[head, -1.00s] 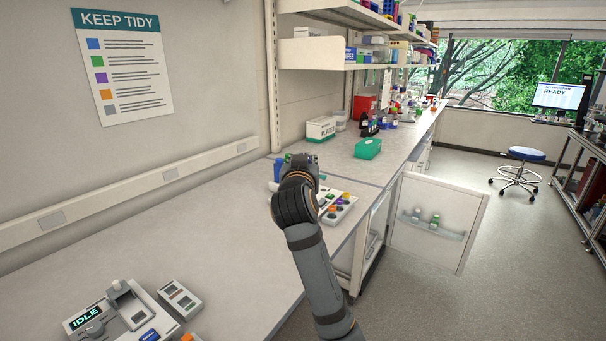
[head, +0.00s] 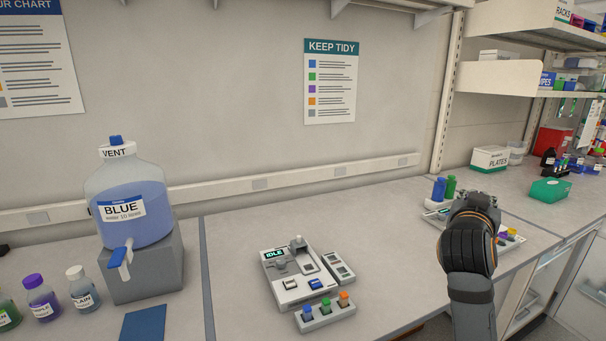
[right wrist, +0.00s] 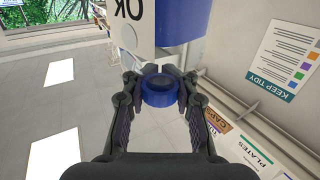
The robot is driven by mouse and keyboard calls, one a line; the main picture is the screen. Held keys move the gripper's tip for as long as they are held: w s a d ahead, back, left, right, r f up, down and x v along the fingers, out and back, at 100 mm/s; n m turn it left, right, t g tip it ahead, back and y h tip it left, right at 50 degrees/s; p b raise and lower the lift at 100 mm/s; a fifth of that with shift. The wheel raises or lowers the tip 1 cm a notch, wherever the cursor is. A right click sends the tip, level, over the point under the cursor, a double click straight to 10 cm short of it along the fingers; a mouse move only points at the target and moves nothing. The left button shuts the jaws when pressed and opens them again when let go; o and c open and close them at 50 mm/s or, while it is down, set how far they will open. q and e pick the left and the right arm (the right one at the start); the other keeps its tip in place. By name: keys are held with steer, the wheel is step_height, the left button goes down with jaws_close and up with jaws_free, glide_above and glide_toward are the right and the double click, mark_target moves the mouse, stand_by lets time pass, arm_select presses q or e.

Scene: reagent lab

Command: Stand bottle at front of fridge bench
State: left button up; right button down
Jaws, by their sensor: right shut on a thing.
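My right gripper (head: 478,197) is over the right part of the bench in the head view, seen from behind. In the right wrist view its fingers (right wrist: 160,85) are closed around the blue cap (right wrist: 160,92) of a bottle. Beyond the cap is a blue body (right wrist: 182,18) with a white label (right wrist: 143,30) reading OK upside down. In the head view my gripper and arm hide most or all of this bottle, so its height above the bench cannot be told. My left gripper is not in view.
A green box (head: 549,191) is at right. Bench between is clear.

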steer(key=shift+s+a+f+n+t+y, duration=0.3)
steer(key=shift+s+a+f, duration=0.5)
steer(key=shift+a+f, duration=0.2)
steer(key=shift+n+y, duration=0.4)
steer(key=shift+y, duration=0.2)
steer(key=f, duration=0.2)
steer(key=a+f, duration=0.1)
steer(key=f, duration=0.2)
steer(key=shift+f, duration=0.25)
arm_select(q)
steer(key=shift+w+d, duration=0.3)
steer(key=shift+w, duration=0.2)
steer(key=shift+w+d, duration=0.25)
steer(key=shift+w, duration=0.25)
arm_select(e)
steer(key=s+a+f+n+t+y, duration=0.1)
steer(key=s+a+f+n+y, duration=0.1)
steer(key=a+f, duration=0.3)
steer(key=s+a+f+n+t+y, duration=0.1)
steer(key=s+a+f+y, duration=0.3)
steer(key=f, duration=1)
steer(key=s+a+f+n+t+y, duration=0.1)
steer(key=s+a+f+n+y, duration=0.2)
steer(key=a+f, duration=0.3)
step_height(320, 180, down, 4)
steer(key=shift+a, duration=0.25)
